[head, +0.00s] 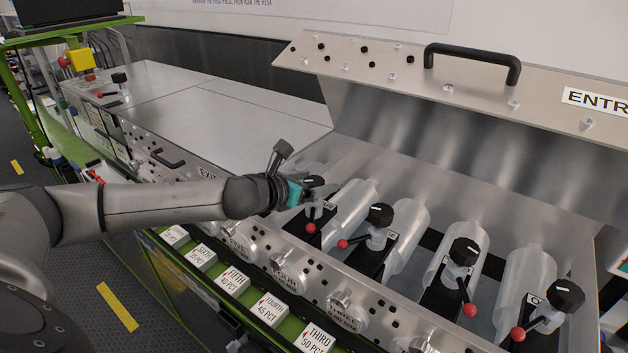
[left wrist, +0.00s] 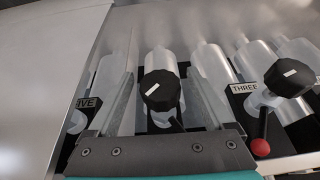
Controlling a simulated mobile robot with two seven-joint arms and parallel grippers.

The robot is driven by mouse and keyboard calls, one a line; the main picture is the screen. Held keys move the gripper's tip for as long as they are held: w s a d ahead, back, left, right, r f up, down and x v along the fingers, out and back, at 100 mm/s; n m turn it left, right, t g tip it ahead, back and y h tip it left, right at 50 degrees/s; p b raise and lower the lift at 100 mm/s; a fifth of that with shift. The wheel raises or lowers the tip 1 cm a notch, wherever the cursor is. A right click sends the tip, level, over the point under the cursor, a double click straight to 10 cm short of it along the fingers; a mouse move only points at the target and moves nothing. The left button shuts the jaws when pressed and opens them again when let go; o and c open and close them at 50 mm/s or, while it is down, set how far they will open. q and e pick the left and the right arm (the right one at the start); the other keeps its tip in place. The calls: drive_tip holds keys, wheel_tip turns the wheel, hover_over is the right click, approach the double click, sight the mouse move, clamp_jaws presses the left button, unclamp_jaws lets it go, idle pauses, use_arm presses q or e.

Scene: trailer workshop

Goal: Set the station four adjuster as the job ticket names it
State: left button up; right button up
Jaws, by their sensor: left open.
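The station four adjuster is a black knob with a white mark (head: 312,182); in the left wrist view its knob (left wrist: 160,91) stands between plates reading FIVE (left wrist: 89,103) and THREE (left wrist: 243,88). Its lever ends in a red ball (head: 310,228) in the head view. My left gripper (head: 300,186) is open, with one finger on each side of this knob; I cannot tell whether they touch it. The gripper body hides the lever's end in the left wrist view. A FOURTH 45 PCT card (head: 272,306) sits on the green front rail. My right gripper is not in view.
More adjusters with red-ball levers follow to the right, the nearest knob (head: 380,214) close by. A raised metal cover with a black handle (head: 472,60) overhangs behind. Flat metal covers (head: 220,105) lie to the left.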

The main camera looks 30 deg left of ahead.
use_arm(q)
clamp_jaws()
idle(0.7)
